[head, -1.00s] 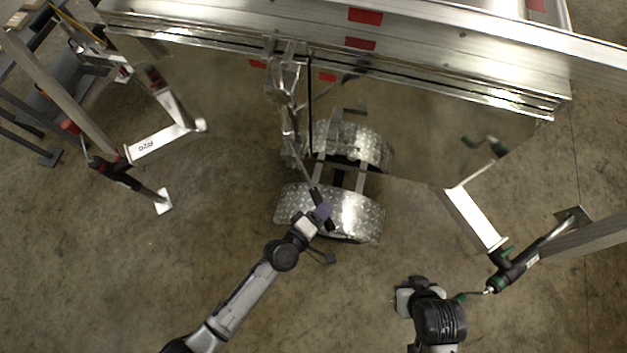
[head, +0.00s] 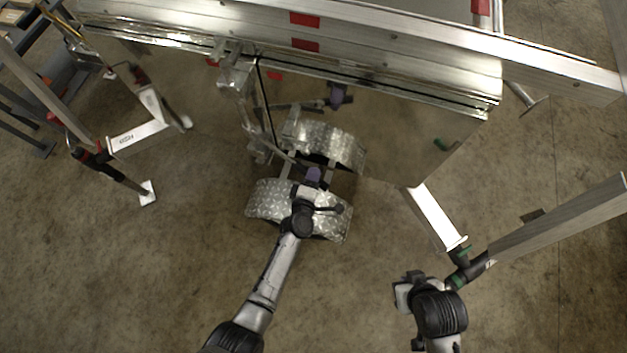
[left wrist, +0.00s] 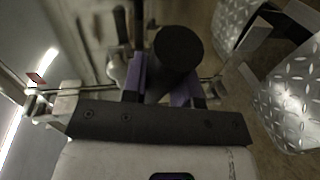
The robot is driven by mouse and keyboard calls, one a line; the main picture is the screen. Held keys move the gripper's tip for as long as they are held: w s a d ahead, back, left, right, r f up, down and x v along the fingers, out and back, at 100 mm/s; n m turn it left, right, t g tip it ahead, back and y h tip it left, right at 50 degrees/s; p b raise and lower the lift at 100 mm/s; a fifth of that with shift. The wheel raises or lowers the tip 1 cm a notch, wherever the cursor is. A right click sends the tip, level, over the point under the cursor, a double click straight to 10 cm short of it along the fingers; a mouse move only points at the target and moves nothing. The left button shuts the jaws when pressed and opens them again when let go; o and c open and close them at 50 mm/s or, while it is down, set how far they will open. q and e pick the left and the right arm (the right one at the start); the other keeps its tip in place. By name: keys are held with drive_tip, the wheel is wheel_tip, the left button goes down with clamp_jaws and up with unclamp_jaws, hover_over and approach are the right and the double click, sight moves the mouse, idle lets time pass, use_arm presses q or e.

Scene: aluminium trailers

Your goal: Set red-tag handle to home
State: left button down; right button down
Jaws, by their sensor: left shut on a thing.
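My left gripper (head: 313,175), with purple fingertips, is over the diamond-plate fender (head: 268,198) in the head view. In the left wrist view, its purple fingers (left wrist: 163,82) are shut on a dark round handle (left wrist: 178,48) seen end-on. I cannot make out a red tag on this handle. A thin rod runs left from the gripper toward the metal bracket (head: 235,78). A separate jack with red parts (head: 92,157) stands at the left, away from both grippers. My right gripper (head: 402,293) is at the lower right; its jaws are not clear.
The trailer's aluminium rail (head: 400,65) crosses the top. A green-marked jack (head: 460,262) and a slanted beam (head: 560,218) stand close beyond my right arm. The concrete floor at lower left is clear.

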use_arm(q)
drive_tip(key=shift+f, duration=0.1)
drive_tip(key=c, duration=0.9)
unclamp_jaws()
drive_tip(key=shift+w, duration=0.1)
drive_tip(key=shift+s+a, duration=0.1)
drive_tip(key=shift+s, duration=0.15)
drive_tip(key=p+v, duration=0.1)
drive_tip(key=v, duration=0.5)
drive_tip(key=p+v, duration=0.1)
drive_tip(key=v, duration=0.6)
drive_tip(key=shift+s+r+p, duration=0.2)
drive_tip(key=shift+r+p, duration=0.05)
drive_tip(key=shift+p, duration=0.1)
